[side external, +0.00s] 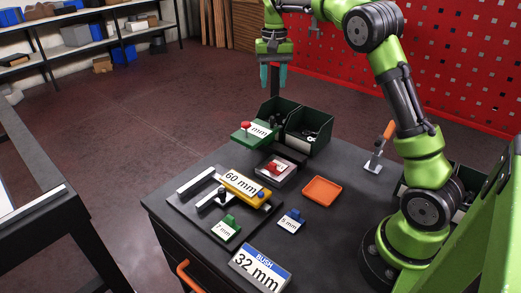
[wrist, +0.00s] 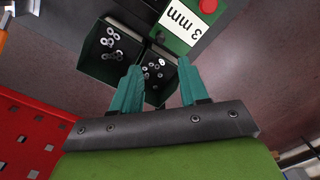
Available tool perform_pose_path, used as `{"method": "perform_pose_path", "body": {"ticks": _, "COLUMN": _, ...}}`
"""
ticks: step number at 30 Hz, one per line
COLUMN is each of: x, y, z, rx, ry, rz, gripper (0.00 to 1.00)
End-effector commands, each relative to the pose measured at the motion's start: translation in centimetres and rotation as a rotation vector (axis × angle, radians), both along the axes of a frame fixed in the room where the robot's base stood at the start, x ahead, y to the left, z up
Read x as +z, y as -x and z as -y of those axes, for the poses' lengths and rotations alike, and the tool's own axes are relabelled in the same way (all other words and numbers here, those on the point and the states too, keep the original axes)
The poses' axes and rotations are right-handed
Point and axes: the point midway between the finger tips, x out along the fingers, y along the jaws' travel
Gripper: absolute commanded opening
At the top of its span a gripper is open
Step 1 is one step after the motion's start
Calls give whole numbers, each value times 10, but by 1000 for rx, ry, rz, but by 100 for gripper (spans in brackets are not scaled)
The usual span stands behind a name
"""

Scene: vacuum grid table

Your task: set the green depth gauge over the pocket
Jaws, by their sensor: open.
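Two green pieces with mm labels show, and I cannot tell which is the depth gauge. A small green block labelled 7 mm (side external: 226,229) sits at the front of the dark fixture plate (side external: 185,208). A green plate with a red knob (side external: 244,134) is by the bins; the wrist view shows its 3 mm label (wrist: 189,23). A grey block with a red part on top (side external: 276,170) lies mid-table. I cannot make out the pocket. My gripper (side external: 274,77) is open and empty, high above the back of the table; its teal fingers frame the wrist view (wrist: 160,69).
Green bins of small parts (side external: 309,128) stand at the back. A yellow 60 mm piece (side external: 242,187) lies across the fixture. A blue 5 mm block (side external: 291,222), an orange tray (side external: 321,190), a BUSH 32 mm sign (side external: 259,268) and an orange-handled clamp (side external: 377,155) are around it.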

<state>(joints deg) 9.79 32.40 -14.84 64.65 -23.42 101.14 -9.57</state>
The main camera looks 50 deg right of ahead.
Motion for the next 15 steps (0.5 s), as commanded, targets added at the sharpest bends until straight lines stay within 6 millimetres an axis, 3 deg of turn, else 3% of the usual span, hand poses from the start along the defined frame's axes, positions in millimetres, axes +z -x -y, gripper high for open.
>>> {"method": "perform_pose_path", "body": {"ticks": 9, "x": -72, "y": 1, "z": -1, "rx": 0, "ry": -2, "rz": -4, "gripper": 44}}
{"method": "perform_pose_path", "body": {"ticks": 15, "x": -107, "y": 1, "z": 0, "rx": -1, "ry": -1, "rz": -1, "gripper": 44}}
